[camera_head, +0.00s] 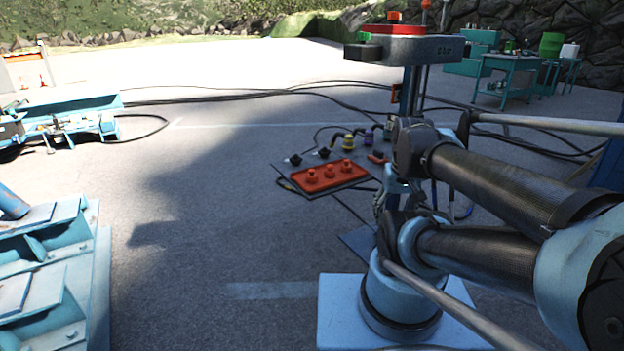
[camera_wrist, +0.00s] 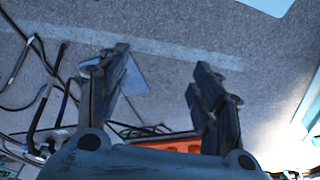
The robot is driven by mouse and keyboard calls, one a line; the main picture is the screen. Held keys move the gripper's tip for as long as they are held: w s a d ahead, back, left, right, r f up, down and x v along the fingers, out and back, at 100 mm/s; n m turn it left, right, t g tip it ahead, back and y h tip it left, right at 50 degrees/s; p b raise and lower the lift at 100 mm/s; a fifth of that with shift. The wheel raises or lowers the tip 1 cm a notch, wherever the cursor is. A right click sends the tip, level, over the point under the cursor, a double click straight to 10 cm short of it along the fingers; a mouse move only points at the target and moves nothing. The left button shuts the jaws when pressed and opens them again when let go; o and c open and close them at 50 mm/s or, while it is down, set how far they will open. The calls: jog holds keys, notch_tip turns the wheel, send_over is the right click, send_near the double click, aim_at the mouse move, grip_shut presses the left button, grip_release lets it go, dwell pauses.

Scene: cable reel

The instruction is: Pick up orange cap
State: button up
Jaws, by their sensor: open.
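An orange tray (camera_head: 339,181) lies on the ground slab in the middle of the head view. Three orange caps stand in a row on it: a left one (camera_head: 312,175), a middle one (camera_head: 329,171) and a right one (camera_head: 346,167). My gripper (camera_wrist: 160,75) is open in the wrist view, with nothing between its fingers, only grey ground beyond. Part of the orange tray (camera_wrist: 178,145) shows at the base of the fingers; no cap can be made out there. In the head view my arm hides most of the gripper.
Black cables (camera_head: 230,97) run across the ground behind the tray. Small connectors with yellow and purple parts (camera_head: 348,142) stand just behind it. A blue metal frame (camera_head: 45,270) fills the lower left. Work tables (camera_head: 503,70) stand far right. Ground left of the tray is clear.

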jog(key=w+a+r+n+y, duration=0.1)
jog(key=w+a+r+n, duration=0.3)
jog(key=w, duration=0.5)
jog(key=r+n+y, duration=0.1)
jog(key=n+y, duration=0.2)
jog(key=n, duration=0.4)
send_over(313, 170)
jog(key=s+d, duration=0.4)
jog(key=d, duration=0.1)
jog(key=x, duration=1.1)
jog(key=shift+w+f, duration=0.3)
jog(key=shift+w+x, duration=0.2)
jog(key=shift+x, duration=0.75)
jog(key=shift+w+x, duration=0.15)
jog(key=shift+x, duration=0.85)
jog(key=shift+w+a+f, duration=0.15)
jog(key=shift+a+f, duration=0.05)
jog(key=shift+f, duration=0.3)
jog(key=c, duration=1)
